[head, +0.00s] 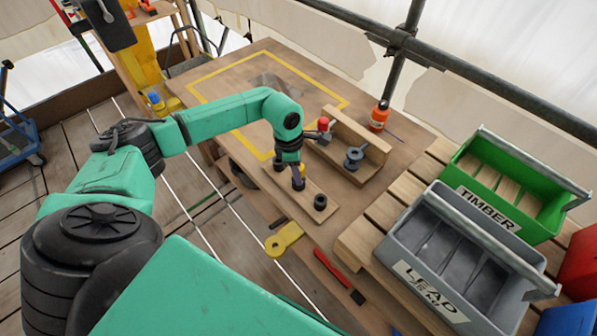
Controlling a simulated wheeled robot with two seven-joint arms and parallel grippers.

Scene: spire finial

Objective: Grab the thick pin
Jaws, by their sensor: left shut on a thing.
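A small wooden board (309,196) lies on the workbench with dark round pieces in a row along it. My left gripper (298,182) points down at the middle of the board and is shut on a piece there, which I take to be the thick pin. The fingers hide most of it, so its full shape and whether it is still seated cannot be told. A dark round piece (320,202) stands at the board's near end. Another dark piece (279,163) shows behind the gripper. My right gripper is out of view.
A wooden ledge (368,140) holds a grey-blue spool (354,157); a red-topped thing (323,124) and an orange bottle (379,116) are close by. A yellow plate (284,238) and red tool (333,270) lie nearer. Grey (440,306) and green bins (487,208) stand right.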

